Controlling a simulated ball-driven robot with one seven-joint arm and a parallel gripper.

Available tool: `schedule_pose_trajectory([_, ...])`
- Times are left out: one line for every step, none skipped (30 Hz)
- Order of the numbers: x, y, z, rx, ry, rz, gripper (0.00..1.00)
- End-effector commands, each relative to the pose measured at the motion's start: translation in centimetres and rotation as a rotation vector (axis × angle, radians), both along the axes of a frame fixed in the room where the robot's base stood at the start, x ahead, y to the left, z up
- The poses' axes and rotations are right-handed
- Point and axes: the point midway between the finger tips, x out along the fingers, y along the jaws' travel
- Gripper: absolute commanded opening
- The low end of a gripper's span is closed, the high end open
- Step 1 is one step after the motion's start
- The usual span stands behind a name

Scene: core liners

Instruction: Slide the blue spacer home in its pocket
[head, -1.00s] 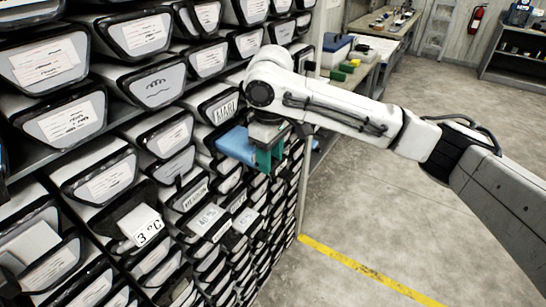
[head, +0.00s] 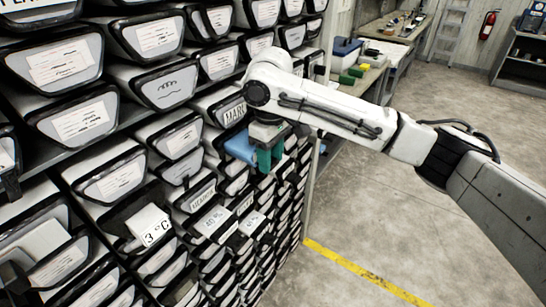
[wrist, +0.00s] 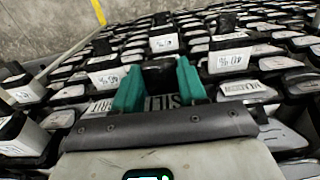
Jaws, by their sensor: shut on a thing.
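The blue spacer (head: 239,148) is a light blue block in the head view. It sticks out of the rack front, just below a liner labelled with letters starting "MAR". Its inner end is hidden in the rack. My gripper (head: 268,160), with teal fingers, is at the spacer's outer end and shut on it. The fingers hide the gripped part. In the wrist view my gripper (wrist: 160,88) shows two teal fingers with a dark piece and a lettered label between them. I cannot make out blue there.
The rack holds rows of liners with black-rimmed ends (head: 85,122) close around my gripper. A white block marked "3 °C" (head: 148,224) juts out lower left. A workbench (head: 370,72) stands behind. The floor to the right is open, with a yellow line (head: 365,272).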

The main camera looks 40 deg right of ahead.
Motion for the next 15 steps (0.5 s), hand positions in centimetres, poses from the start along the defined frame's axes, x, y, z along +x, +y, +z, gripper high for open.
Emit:
schedule_pose_trajectory([0.13, 0.04, 0.00, 0.000, 0.000, -0.001, 0.11])
schedule_pose_trajectory([0.19, 0.05, 0.00, 0.000, 0.000, -0.001, 0.11])
schedule_pose_trajectory([0.25, 0.07, 0.00, 0.000, 0.000, -0.001, 0.11])
schedule_pose_trajectory([0.27, 0.07, 0.00, 0.000, 0.000, -0.001, 0.43])
schedule_pose_trajectory([0.26, 0.05, 0.00, 0.000, 0.000, -0.001, 0.46])
schedule_pose_trajectory([0.25, 0.05, 0.00, 0.000, 0.000, -0.001, 0.49])
schedule_pose_trajectory([0.25, 0.06, 0.00, 0.000, 0.000, -0.001, 0.52])
schedule_pose_trajectory([0.25, 0.06, 0.00, 0.000, 0.000, -0.001, 0.55])
schedule_pose_trajectory([0.25, 0.06, 0.00, 0.000, 0.000, -0.001, 0.59])
schedule_pose_trajectory([0.24, 0.05, 0.00, 0.000, 0.000, -0.001, 0.62])
schedule_pose_trajectory([0.23, 0.06, 0.00, 0.000, 0.000, -0.001, 0.65])
schedule_pose_trajectory([0.23, 0.06, 0.00, 0.000, 0.000, 0.000, 0.68])
schedule_pose_trajectory([0.23, 0.06, 0.00, 0.000, 0.000, 0.000, 0.71])
schedule_pose_trajectory([0.23, 0.06, 0.00, 0.000, 0.000, 0.000, 0.71])
schedule_pose_trajectory([0.23, 0.06, -0.01, 0.000, 0.000, 0.000, 0.71])
